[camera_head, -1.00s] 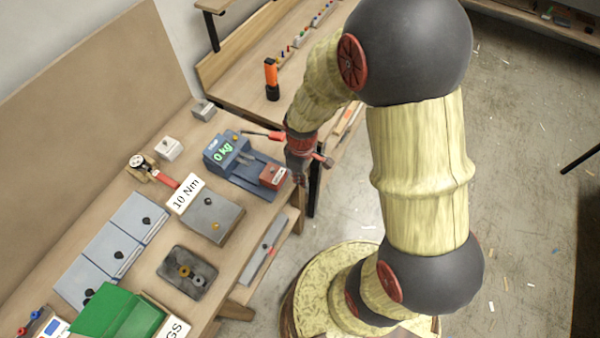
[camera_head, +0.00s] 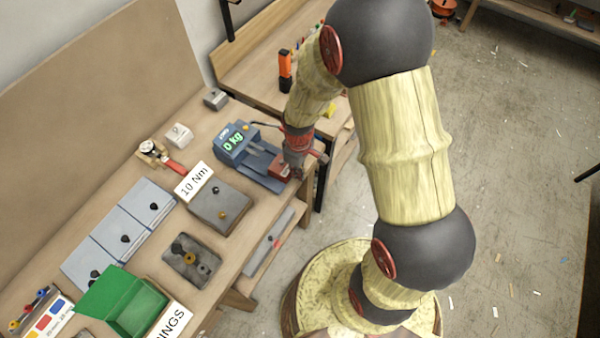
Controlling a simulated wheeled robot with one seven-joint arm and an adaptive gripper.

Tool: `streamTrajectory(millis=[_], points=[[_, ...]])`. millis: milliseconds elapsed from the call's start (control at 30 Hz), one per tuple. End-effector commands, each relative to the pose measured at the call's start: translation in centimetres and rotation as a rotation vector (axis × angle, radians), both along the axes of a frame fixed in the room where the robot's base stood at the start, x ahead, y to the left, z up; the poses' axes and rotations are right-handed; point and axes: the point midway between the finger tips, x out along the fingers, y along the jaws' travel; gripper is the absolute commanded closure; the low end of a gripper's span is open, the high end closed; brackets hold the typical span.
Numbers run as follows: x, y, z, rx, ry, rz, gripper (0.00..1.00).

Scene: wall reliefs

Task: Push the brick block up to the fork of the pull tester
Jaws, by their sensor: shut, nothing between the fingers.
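The blue pull tester (camera_head: 234,146) stands on the workbench, its green display reading 0 kg. Its flat bed runs toward the bench's right edge. The grey fork (camera_head: 257,156) shows small between the display housing and the block. The red brick block (camera_head: 278,171) sits at the bed's outer end, with a gap between it and the fork. My gripper (camera_head: 294,171) is shut and empty, pointing down at the block's outer right side. It partly covers the block, and I cannot tell whether they touch.
A grey box with a 10 Nm sign (camera_head: 218,208) stands in front of the tester. A torque tool with a red handle (camera_head: 165,160) and a white block (camera_head: 179,135) lie to the left. An orange-black torch (camera_head: 285,72) stands behind. A green open bin (camera_head: 132,300) is at the front.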

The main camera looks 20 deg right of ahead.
Motion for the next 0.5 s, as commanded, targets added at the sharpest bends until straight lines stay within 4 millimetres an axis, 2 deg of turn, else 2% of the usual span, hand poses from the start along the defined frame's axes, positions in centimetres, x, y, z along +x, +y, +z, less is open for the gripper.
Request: streamTrajectory(millis=[167,300,500], points=[[2.6,1.9,0.0,0.0,-0.002,0.005,1.0],[5.7,4.2,0.0,0.0,-0.004,0.005,1.0],[8.5,6.2,0.0,0.001,-0.001,0.002,1.0]])
